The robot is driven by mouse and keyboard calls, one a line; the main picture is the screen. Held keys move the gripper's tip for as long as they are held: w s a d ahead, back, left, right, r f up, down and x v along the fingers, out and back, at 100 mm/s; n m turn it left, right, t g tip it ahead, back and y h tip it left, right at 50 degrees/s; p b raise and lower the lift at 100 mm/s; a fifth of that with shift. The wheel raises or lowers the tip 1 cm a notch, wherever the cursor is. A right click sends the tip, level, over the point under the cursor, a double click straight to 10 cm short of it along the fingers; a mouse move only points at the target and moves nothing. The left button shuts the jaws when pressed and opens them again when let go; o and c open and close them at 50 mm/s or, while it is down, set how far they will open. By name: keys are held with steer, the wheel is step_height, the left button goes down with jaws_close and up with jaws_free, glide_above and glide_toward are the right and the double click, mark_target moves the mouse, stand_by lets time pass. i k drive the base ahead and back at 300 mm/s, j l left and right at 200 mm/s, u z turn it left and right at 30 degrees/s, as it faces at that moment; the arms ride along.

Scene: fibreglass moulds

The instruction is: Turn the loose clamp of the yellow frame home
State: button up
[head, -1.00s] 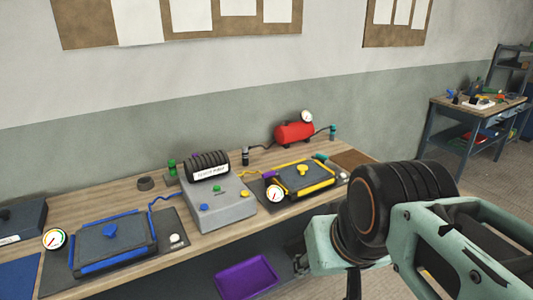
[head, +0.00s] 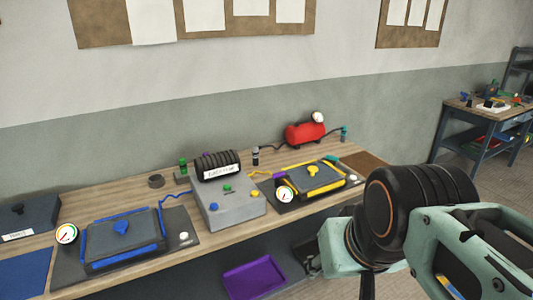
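The yellow frame (head: 318,190) lies on a dark plate on the bench, right of the grey box. It has yellow edges around a dark panel with a yellow knob (head: 313,171). A small purple part (head: 279,176) sits at its back left corner and a teal-green part (head: 331,158) at its back right. Which of these is the loose clamp is too small to tell. A round gauge (head: 285,194) stands at its front left corner. My gripper (head: 309,256) shows only as a dark bit below the bench front, apart from the frame; its fingers cannot be made out.
A grey control box (head: 232,212) with a black coil on top stands left of the frame. A blue-edged frame (head: 122,240) lies farther left. A red tank (head: 305,133) stands behind. A purple tray (head: 253,278) sits below the bench top. My arm fills the lower right.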

mark_target(332, 159)
steer(key=i+l, duration=1)
steer(key=i, duration=0.15)
steer(key=i+l, duration=1)
steer(key=i, duration=0.15)
